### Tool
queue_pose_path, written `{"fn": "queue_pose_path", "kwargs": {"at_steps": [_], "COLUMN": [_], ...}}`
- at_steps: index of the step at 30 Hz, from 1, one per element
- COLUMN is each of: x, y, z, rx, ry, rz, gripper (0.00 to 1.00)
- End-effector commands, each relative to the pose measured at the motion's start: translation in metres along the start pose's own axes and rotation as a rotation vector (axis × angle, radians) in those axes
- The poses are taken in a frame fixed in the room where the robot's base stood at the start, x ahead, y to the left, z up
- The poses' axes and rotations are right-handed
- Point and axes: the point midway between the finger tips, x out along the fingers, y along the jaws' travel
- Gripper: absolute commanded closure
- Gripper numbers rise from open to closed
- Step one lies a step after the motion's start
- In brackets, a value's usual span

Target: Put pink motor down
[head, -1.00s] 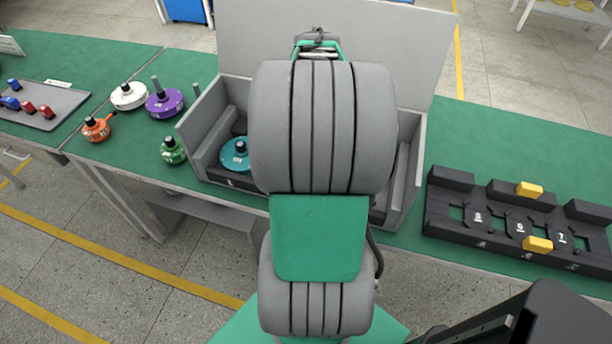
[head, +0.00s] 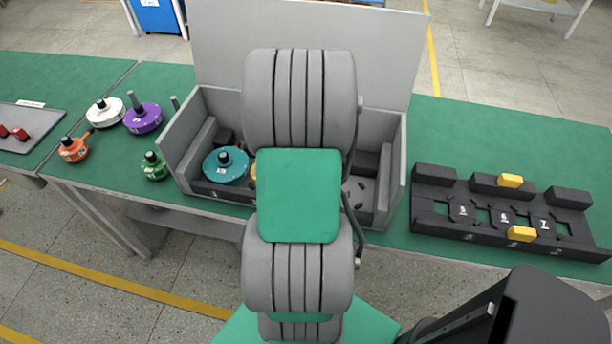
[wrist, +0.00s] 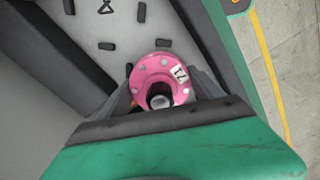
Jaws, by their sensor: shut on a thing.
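The pink motor (wrist: 150,75) shows in the wrist view as a round pink body with a white label and a shaft end facing the camera. My gripper (wrist: 162,94) is shut on it, with dark fingers at its sides. They are over the inside of the grey box, whose floor (wrist: 95,25) has small black pegs. I cannot tell whether the motor touches the floor. In the head view my arm hides the gripper and the pink motor. The grey open box (head: 394,190) stands on the green table there.
A teal motor (head: 222,170) sits in the box's left part, with a bit of yellow beside it. Green (head: 153,168), orange (head: 73,150), white (head: 104,111) and purple (head: 143,119) motors stand to the left. A black fixture with yellow blocks (head: 522,233) lies right.

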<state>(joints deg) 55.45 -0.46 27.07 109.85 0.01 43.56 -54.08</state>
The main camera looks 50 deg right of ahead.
Motion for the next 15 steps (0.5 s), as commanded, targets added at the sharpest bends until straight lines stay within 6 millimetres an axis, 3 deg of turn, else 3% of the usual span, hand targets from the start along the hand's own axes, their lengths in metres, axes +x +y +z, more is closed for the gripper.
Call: {"fn": "queue_pose_path", "kwargs": {"at_steps": [3, 4, 12, 15], "x": [0.0023, 0.0035, 0.0024, 0.0024], "y": [0.0008, 0.0, 0.0, 0.0], "z": [-0.0006, 0.0, -0.0001, 0.0], "rx": [0.0, 0.0, 0.0, 0.0], "ry": [0.002, 0.0, 0.0, 0.0], "rz": [0.002, 0.0, 0.0, 0.0], "gripper": [0.97, 0.24, 0.03, 0.03]}}
